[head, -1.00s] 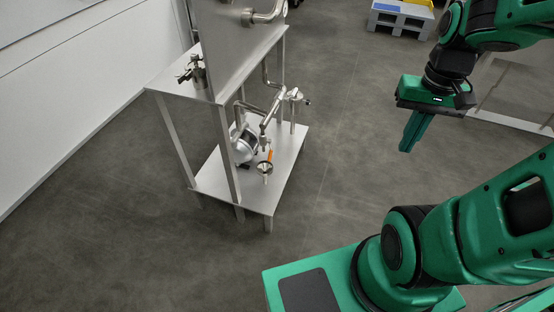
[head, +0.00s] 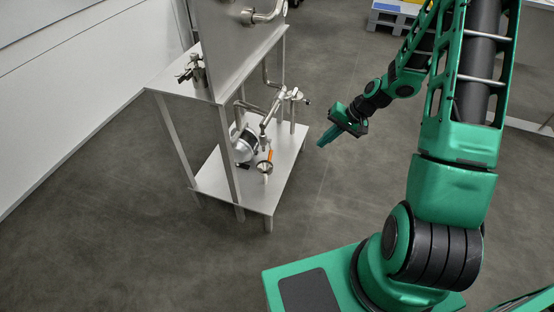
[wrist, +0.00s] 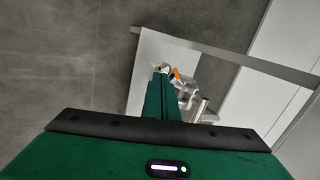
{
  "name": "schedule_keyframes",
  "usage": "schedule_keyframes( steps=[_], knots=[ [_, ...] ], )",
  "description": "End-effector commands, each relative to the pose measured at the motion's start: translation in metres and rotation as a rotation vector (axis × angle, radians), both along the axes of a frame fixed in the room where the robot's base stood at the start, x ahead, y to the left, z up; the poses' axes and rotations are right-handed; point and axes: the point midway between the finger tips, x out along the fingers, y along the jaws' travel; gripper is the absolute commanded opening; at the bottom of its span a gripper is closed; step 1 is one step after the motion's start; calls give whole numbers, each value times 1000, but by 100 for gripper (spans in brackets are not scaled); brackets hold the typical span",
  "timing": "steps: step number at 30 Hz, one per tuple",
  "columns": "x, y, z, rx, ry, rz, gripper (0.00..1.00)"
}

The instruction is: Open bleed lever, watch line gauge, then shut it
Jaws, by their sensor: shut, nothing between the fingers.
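A small orange lever (head: 270,156) sits on the pipework above the lower shelf of a steel stand in the head view. It also shows as an orange spot (wrist: 176,74) just past my fingertips in the wrist view. A small round part (head: 264,167), possibly the line gauge, is just below the lever; its face is too small to read. My gripper (head: 321,145) is shut and empty, to the right of the stand and apart from it. Its green fingers (wrist: 160,72) point toward the pipework in the wrist view and hide part of it.
The steel stand's lower shelf (head: 255,203) carries a silver pump or motor (head: 243,145) and piping. A valve fitting (head: 293,97) juts out on the right side. Another clamp fitting (head: 193,71) is on the upper shelf. Grey floor (head: 345,200) right of the stand is clear.

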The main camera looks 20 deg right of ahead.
Motion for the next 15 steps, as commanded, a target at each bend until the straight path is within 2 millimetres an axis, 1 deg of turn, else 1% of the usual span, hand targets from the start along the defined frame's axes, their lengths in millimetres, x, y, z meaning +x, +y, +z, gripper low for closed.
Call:
schedule_keyframes(
  steps=[1, 3, 9, 15],
  knots=[
    [7, 5, -17, 42, -6, -21, 0],
    [17, 14, -35, 100, -23, -53, 0],
    [45, 35, -83, 269, -74, -176, 0],
    [68, 53, -126, 443, -119, -337, 0]
  ],
)
